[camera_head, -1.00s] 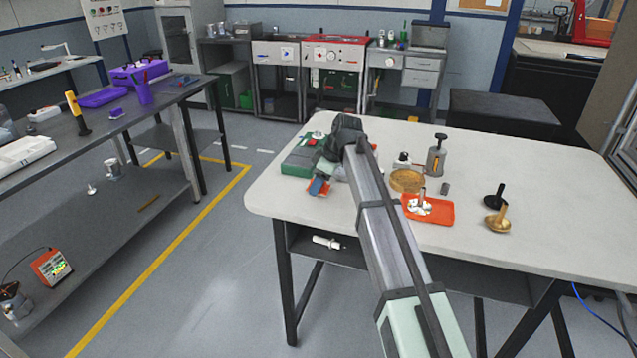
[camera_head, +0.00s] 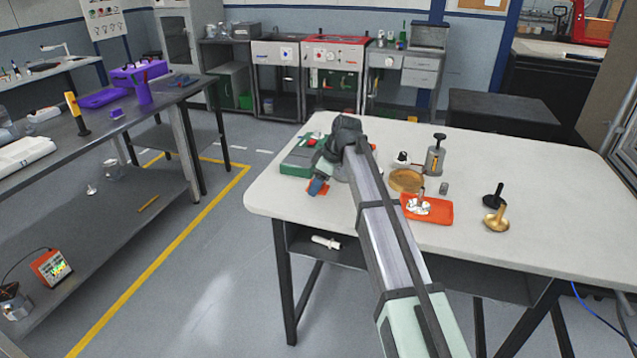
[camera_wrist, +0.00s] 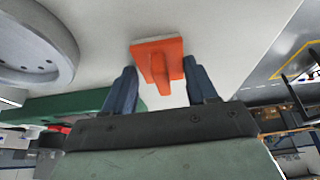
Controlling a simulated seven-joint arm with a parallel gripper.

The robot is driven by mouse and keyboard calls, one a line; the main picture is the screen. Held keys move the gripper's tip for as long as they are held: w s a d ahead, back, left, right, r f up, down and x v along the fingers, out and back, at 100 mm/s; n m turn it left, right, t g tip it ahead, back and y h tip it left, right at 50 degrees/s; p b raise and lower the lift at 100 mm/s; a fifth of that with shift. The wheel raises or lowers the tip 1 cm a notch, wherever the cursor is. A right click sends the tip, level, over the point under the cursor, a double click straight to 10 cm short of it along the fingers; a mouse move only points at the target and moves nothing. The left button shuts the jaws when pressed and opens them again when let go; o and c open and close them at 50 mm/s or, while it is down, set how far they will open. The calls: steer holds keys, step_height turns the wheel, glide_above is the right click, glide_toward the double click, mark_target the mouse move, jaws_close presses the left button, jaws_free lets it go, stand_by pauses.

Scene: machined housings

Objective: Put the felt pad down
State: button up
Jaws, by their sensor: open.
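The felt pad (camera_wrist: 155,62) is an orange block with a raised orange grip and a pale layer along its edge. It rests flat on the pale table (camera_wrist: 110,25) in the wrist view. My gripper (camera_wrist: 160,68) is open, with one blue-grey finger on each side of the pad's grip and visible gaps between. In the head view my gripper (camera_head: 318,186) is low over the table's left front edge, and only a bit of the orange pad (camera_head: 311,190) shows around the fingers.
A green case (camera_head: 297,162) lies just behind my gripper. A round grey metal housing (camera_wrist: 35,40) is close by in the wrist view. To the right are a tan round dish (camera_head: 406,180), an orange tray (camera_head: 435,212) and a dark canister (camera_head: 435,158). The table's right side is largely clear.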

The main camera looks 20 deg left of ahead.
steer(key=shift+s+d+f, duration=0.1)
steer(key=shift+s+f, duration=0.35)
steer(key=shift+r, duration=0.55)
steer(key=v, duration=1.2)
steer(key=shift+w, duration=0.4)
